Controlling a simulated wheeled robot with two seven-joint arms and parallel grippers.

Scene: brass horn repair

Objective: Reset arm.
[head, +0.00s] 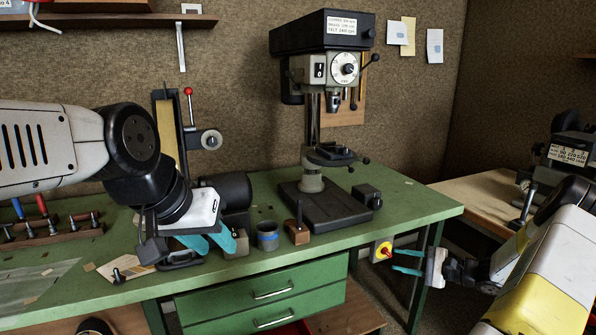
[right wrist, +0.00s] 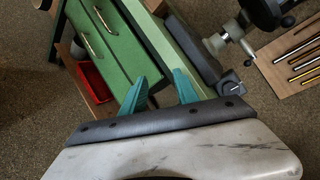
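My left arm comes in from the left over the green workbench. My left gripper (head: 210,243) has teal fingers and hangs low over the bench top, just left of a small blue-grey cup. Its fingers look spread apart, and I see nothing between them. My right arm comes in from the right edge. My right gripper (head: 408,262) points left, beside the bench's right end, close to the red and yellow switch. In the right wrist view its two teal fingers (right wrist: 160,90) stand apart with nothing held between them.
The green workbench (head: 420,200) carries a drill press (head: 312,110), a cup (head: 267,237) and a tool rack (head: 50,231). Green drawers (head: 270,292) sit below. The red and yellow switch (head: 382,251) is at the bench's right end. A wooden table (head: 480,199) stands behind my right arm.

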